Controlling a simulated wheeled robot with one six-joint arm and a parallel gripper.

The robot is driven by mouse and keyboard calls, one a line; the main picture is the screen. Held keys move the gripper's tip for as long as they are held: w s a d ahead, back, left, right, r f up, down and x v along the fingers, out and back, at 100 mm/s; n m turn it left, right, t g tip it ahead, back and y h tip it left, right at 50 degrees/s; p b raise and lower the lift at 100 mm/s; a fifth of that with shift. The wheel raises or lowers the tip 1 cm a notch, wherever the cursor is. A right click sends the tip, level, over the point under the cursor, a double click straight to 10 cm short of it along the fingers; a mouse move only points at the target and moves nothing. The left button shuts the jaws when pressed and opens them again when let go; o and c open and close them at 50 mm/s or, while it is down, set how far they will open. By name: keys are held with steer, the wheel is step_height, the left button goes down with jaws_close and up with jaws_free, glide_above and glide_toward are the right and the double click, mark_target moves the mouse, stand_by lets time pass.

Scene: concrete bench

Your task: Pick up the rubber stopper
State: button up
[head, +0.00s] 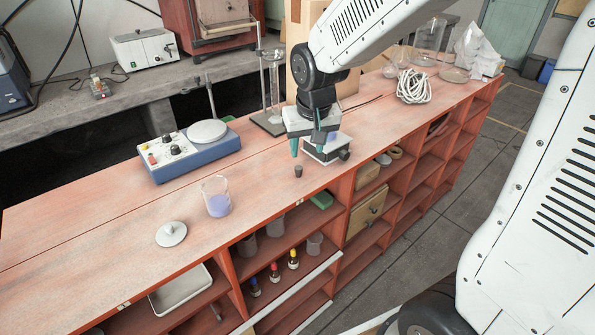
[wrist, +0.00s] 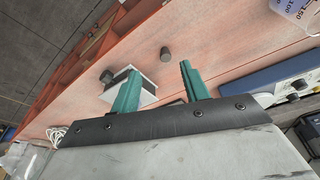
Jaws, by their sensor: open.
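The rubber stopper (head: 298,171) is a small dark grey plug standing on the reddish bench top near its front edge. It also shows in the wrist view (wrist: 165,53), just beyond the fingertips and between their lines. My gripper (head: 313,145) has two green fingers, apart and empty. It hangs above the bench, behind and slightly right of the stopper in the head view. In the wrist view my gripper (wrist: 160,70) points toward the stopper without touching it.
A small lab jack with a dark knob (head: 343,155) stands beside and partly behind my fingers. A beaker of violet liquid (head: 217,198) and a blue hotplate stirrer (head: 192,155) stand to the left. A stand with a glass cylinder (head: 273,90) is behind. Bench around the stopper is clear.

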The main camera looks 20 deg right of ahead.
mark_target(299, 168)
steer(key=x, duration=0.3)
steer(key=w+x, duration=0.1)
steer(key=x, duration=0.6)
steer(key=shift+w+a, duration=0.25)
steer(key=shift+w, duration=0.2)
steer(key=shift+r, duration=0.1)
jaws_close()
